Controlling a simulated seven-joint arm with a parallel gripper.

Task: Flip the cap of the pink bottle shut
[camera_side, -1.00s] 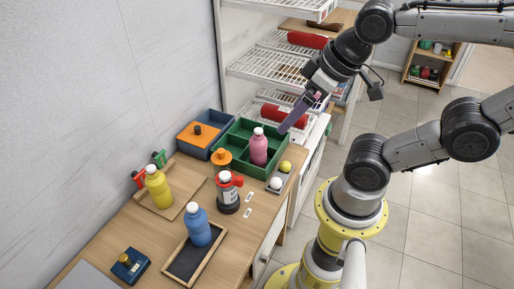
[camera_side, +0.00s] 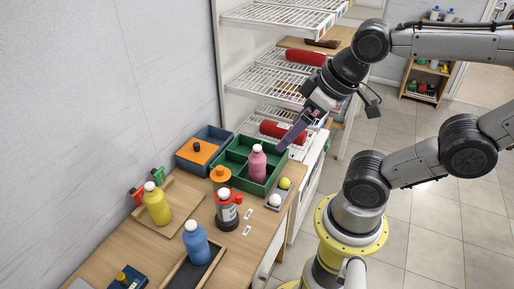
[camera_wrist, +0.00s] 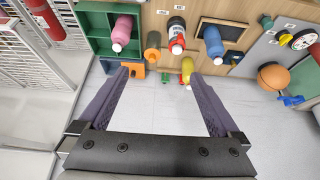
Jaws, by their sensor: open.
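The pink bottle (camera_side: 257,167) stands upright in a compartment of the green divided crate (camera_side: 231,181). Its white top (camera_side: 257,148) points up; whether the cap is open or shut is too small to tell. My gripper (camera_side: 282,148) has long purple fingers and is just right of the bottle's top in the side view, seemingly apart from it. In the wrist view my gripper (camera_wrist: 160,75) is open and empty, its fingers wide apart. The pink bottle (camera_wrist: 123,31) shows there beyond the left fingertip, white top toward me.
Near the crate are an orange-lidded blue box (camera_side: 198,153), an orange-topped container (camera_side: 221,176), a red-and-dark bottle (camera_side: 227,210) and a small tray with balls (camera_side: 280,194). Yellow (camera_side: 156,204) and blue (camera_side: 196,243) bottles stand farther forward. A wire rack (camera_side: 270,85) rises behind.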

